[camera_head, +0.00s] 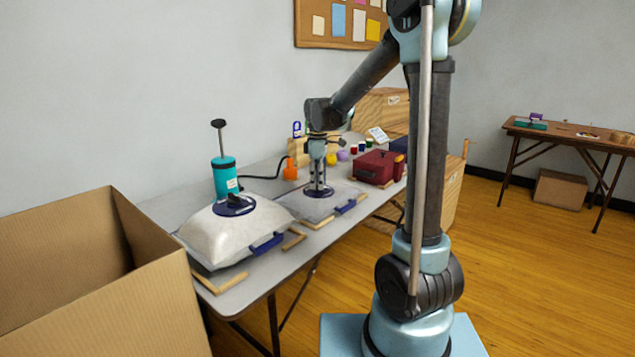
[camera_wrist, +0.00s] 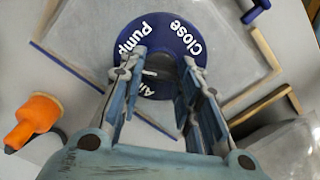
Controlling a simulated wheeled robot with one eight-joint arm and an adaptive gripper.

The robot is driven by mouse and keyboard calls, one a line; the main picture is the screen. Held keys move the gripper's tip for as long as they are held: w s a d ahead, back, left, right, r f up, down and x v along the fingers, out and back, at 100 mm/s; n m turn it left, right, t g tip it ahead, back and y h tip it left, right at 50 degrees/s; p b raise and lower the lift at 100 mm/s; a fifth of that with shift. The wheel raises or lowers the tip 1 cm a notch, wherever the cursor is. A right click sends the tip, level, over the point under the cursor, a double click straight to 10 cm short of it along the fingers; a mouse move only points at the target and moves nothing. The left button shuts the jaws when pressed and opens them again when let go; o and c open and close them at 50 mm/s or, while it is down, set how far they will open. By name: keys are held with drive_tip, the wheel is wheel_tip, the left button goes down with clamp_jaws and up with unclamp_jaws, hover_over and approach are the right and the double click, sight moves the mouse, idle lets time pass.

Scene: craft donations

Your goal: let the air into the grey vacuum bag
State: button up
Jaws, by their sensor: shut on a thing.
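The flat grey vacuum bag (camera_head: 315,207) lies on the long table under my gripper, and its surface shows in the wrist view (camera_wrist: 235,45). A round blue valve dial (camera_wrist: 160,24) on it carries the white words Pump, Close and Air. A small white mark shows by the word Air, which is partly hidden by my fingers. My gripper (camera_head: 318,187) points down at the dial. In the wrist view my gripper (camera_wrist: 160,90) has its fingers on either side of the dial's middle, shut on the valve knob (camera_wrist: 160,64). The contact is partly hidden.
An orange object (camera_head: 290,170) with a cable is behind. A dark red case (camera_head: 376,168) lies beyond. A large cardboard box (camera_head: 75,250) fills the lower left.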

drive_tip(key=n, duration=1.2)
idle(0.5)
drive_tip(key=o, duration=1.1)
